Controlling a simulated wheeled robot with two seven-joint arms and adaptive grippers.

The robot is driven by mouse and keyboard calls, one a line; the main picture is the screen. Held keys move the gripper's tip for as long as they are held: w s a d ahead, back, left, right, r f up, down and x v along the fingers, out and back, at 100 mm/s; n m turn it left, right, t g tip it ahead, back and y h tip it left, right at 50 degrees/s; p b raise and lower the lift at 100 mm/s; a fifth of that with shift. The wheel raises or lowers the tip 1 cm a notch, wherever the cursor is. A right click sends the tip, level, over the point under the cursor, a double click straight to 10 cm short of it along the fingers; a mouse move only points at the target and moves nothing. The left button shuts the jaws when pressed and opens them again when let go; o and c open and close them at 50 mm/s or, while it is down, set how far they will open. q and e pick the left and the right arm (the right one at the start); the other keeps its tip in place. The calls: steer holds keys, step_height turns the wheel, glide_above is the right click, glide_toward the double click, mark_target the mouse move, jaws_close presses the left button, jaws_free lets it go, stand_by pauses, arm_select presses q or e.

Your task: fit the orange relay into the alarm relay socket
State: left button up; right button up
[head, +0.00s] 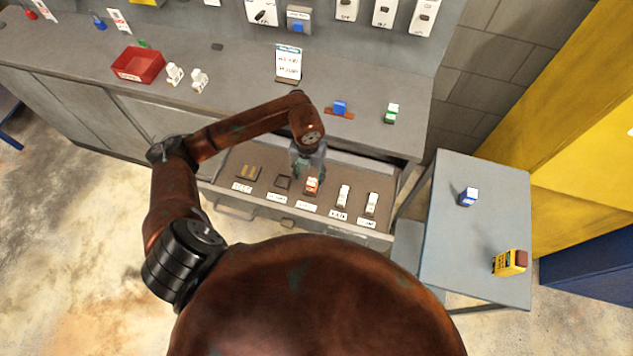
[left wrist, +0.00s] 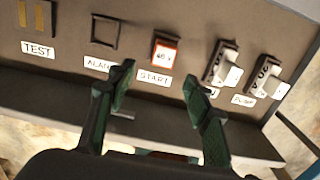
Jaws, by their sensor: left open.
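The orange relay (head: 311,187) stands in the open drawer, in the position above the START label; it also shows in the left wrist view (left wrist: 165,54), with a white face. The alarm relay socket (head: 283,182) is the empty dark square just left of it, above the partly covered ALARM label in the left wrist view (left wrist: 104,31). My left gripper (left wrist: 157,79) is open and empty, its fingers spread on the near side of the orange relay, apart from it. In the head view it hangs over the drawer (head: 308,168). My right gripper is out of view.
Two white relays (left wrist: 221,63) stand right of the orange one; the TEST position (left wrist: 38,18) lies left. The worktop above holds a red bin (head: 138,66), a blue part (head: 340,107) and a green-and-white part (head: 391,113). A side table (head: 470,240) stands right.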

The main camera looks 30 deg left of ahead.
mark_target(312, 182)
arm_select(q)
steer(key=shift+w+f, duration=0.25)
steer(key=shift+f, duration=0.7)
steer(key=f, duration=0.6)
steer(key=shift+w+f+b, duration=0.35)
steer(key=shift+w, duration=0.05)
jaws_close()
